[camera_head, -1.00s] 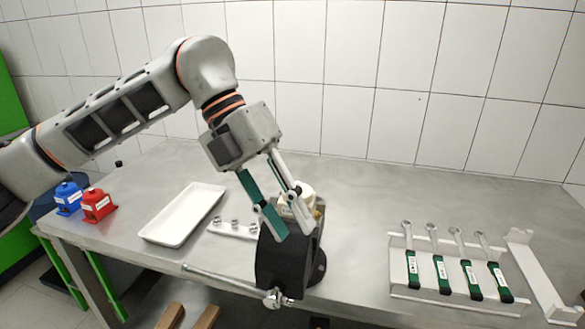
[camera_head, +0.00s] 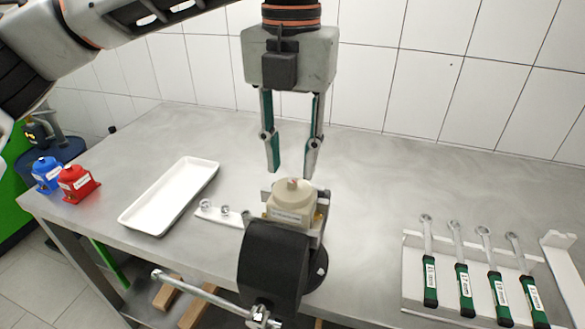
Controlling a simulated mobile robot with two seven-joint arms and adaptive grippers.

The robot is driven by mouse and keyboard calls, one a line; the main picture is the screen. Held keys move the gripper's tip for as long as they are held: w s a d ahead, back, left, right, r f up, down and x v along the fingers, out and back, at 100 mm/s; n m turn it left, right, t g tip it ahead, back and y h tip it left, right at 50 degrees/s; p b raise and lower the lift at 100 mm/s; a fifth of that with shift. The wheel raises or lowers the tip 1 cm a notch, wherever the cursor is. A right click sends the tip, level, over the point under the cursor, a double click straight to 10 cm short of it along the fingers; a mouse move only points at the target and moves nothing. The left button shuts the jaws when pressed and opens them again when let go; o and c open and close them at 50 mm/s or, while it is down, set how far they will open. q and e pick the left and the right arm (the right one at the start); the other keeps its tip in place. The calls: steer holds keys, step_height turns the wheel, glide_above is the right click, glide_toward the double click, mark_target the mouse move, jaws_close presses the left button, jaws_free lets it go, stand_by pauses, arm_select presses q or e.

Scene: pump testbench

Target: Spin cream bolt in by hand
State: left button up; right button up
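The cream pump (camera_head: 290,203) sits in the jaws of the black vise (camera_head: 270,262), with a round knob-like top facing up. My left gripper (camera_head: 293,171) points straight down just above the pump. Its two green-and-grey fingers are apart, with nothing between them. Small metal bolts (camera_head: 225,210) stand on a white holder (camera_head: 212,217) left of the vise. I cannot make out a separate bolt on the cream pump. My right gripper is not in view.
A white tray (camera_head: 137,219) lies empty at left. Blue (camera_head: 47,176) and red (camera_head: 77,186) pumps stand at the far left edge. Several green-handled wrenches (camera_head: 464,288) rest on a white rack at right. The vise's long handle (camera_head: 195,290) sticks out left. The table behind is clear.

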mark_target(292, 185)
arm_select(q)
step_height(292, 185, down, 2)
steer(key=shift+f, duration=0.45)
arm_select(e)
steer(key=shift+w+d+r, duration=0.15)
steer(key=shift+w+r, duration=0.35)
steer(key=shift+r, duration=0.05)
arm_select(q)
steer(key=c, duration=0.7)
jaws_close()
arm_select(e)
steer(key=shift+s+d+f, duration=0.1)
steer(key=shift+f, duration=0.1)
